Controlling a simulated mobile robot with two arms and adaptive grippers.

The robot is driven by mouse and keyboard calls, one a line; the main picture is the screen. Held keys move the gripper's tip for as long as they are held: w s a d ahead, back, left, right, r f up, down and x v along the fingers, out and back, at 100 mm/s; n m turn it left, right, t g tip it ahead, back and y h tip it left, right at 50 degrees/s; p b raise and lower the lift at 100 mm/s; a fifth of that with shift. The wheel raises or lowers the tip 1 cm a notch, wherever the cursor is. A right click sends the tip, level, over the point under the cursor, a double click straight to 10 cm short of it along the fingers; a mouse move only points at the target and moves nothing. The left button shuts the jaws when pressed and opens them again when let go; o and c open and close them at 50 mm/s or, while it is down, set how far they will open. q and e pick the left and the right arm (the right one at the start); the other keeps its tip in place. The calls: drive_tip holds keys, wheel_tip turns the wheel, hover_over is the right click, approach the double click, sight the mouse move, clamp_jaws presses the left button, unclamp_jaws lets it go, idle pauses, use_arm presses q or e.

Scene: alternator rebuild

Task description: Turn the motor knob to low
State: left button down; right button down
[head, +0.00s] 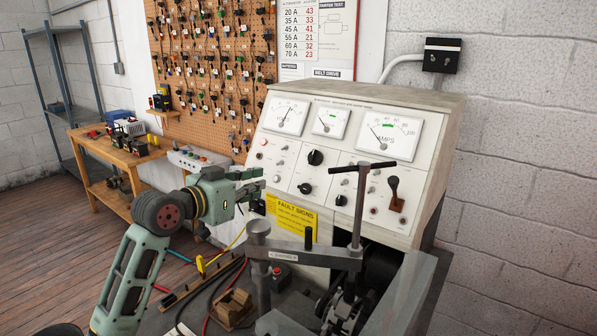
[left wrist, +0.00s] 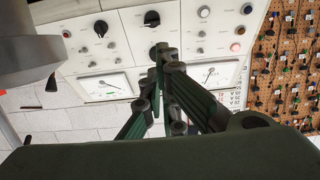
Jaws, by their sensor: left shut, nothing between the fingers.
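The sloped white test panel (head: 333,150) carries several black knobs; the labels are too small to read, so I cannot tell which is the motor knob. An upper knob (head: 315,157), a lower knob (head: 305,188) and a small right knob (head: 341,200) show in the head view. My left gripper (head: 262,184) is shut and empty, left of these knobs. In the left wrist view the panel is upside down and the shut fingertips (left wrist: 167,52) overlap the upper knob, partly hiding it; contact cannot be told. The lower knob (left wrist: 152,18) is clear of the fingers. My right gripper is out of view.
A clamp post with a T-handle (head: 363,167) stands before the panel over an alternator (head: 345,310). A lever (head: 393,188) is at the panel's right. A wooden block (head: 233,307) and cables lie on the bench. A pegboard (head: 210,70) hangs behind left.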

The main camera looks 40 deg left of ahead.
use_arm(q)
drive_tip(key=p, duration=0.6)
approach(304, 188)
drive_tip(key=w+a+r, duration=0.2)
drive_tip(key=w+r, duration=0.1)
drive_tip(key=w, duration=0.5)
drive_tip(key=shift+w+a+f, duration=0.2)
drive_tip(key=shift+w+a, duration=0.05)
drive_tip(key=shift+w, duration=0.35)
